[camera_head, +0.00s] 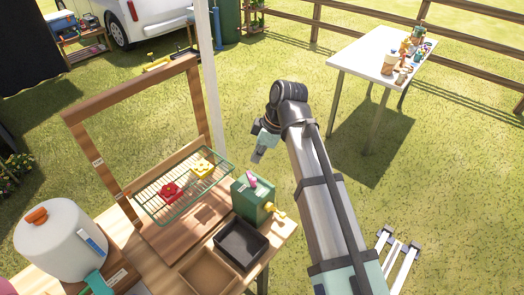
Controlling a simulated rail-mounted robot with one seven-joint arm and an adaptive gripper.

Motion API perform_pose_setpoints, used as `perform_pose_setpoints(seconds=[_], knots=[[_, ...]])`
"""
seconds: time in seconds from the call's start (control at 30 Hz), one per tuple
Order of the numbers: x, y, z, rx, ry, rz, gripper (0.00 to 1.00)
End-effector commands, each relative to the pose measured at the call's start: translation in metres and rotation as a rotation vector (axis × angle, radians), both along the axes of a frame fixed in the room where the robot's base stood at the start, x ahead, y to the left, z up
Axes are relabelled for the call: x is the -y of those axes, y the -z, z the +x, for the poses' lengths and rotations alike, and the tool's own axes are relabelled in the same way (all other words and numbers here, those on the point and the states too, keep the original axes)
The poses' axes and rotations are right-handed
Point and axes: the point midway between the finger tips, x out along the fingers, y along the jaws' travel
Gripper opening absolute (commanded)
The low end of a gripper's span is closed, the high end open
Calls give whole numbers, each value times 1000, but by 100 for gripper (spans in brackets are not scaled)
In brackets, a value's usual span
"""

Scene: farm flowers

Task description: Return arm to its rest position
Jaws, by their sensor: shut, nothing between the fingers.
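My arm reaches up from the lower right of the head view, over the grass to the right of the wooden workbench (178,243). My gripper (258,156) hangs at the arm's far end, pointing down. It is shut and empty. It is small here, and the arm's end partly covers it. It appears apart from the green box (252,200) with a pink item on top, which stands on the bench's right side. A red flower-shaped piece (170,191) and a yellow flower-shaped piece (202,168) lie on a green wire rack (150,203).
A black tray (262,240) and a wooden tray (190,280) sit at the bench front. A white tank (60,250) stands at left. A wooden frame and white post (208,70) rise behind. A white table (352,60) with bottles stands back right; open grass lies between.

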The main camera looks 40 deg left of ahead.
Motion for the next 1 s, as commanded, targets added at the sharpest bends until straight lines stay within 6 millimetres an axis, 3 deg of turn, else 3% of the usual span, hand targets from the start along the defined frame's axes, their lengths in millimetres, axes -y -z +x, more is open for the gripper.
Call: perform_pose_setpoints(seconds=[0.27, 0.47, 0.77, 1.0], knots=[[-1, 0, 1, -13, 58, -6, 0], [-2, 4, 9, -21, 299, -6, 0], [56, 116, 49, -66, 730, -116, 0], [137, 217, 81, -99, 1028, -227, 0]])
